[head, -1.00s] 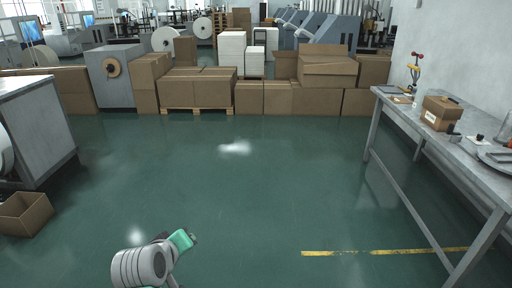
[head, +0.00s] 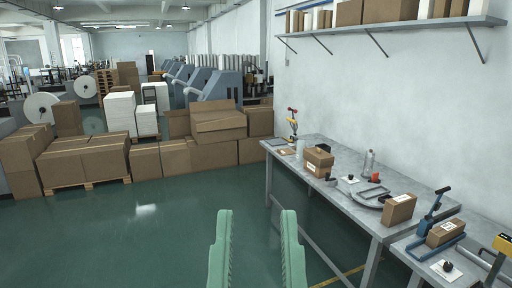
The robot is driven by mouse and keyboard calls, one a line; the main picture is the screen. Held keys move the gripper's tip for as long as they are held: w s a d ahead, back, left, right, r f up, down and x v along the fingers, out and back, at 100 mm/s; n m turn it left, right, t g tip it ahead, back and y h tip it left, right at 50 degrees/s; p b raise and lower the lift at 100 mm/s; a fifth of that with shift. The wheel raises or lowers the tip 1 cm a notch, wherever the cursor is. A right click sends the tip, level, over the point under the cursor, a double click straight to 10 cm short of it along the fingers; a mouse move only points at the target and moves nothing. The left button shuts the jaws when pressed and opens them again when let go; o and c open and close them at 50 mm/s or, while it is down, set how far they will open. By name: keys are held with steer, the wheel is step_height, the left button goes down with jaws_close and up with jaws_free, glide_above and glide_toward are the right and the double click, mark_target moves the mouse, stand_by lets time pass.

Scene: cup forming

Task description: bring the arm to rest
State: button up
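My gripper (head: 255,250) shows at the bottom middle of the head view as two green fingers. The fingers stand upright and well apart, with only the green floor visible between them. It is open and empty and touches nothing that I can see. The rest of my arm is below the frame and hidden.
A grey workbench (head: 345,217) with small boxes and tools runs along the right wall, right of my gripper. A wall shelf (head: 400,24) holds boxes above it. Cardboard boxes (head: 86,160) line the back left. The green floor (head: 130,235) at left is clear.

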step_height(320, 180, up, 22)
steer(key=p, duration=1.8)
step_height(320, 180, down, 56)
steer(key=b, duration=5.5)
steer(key=shift+r, duration=0.2)
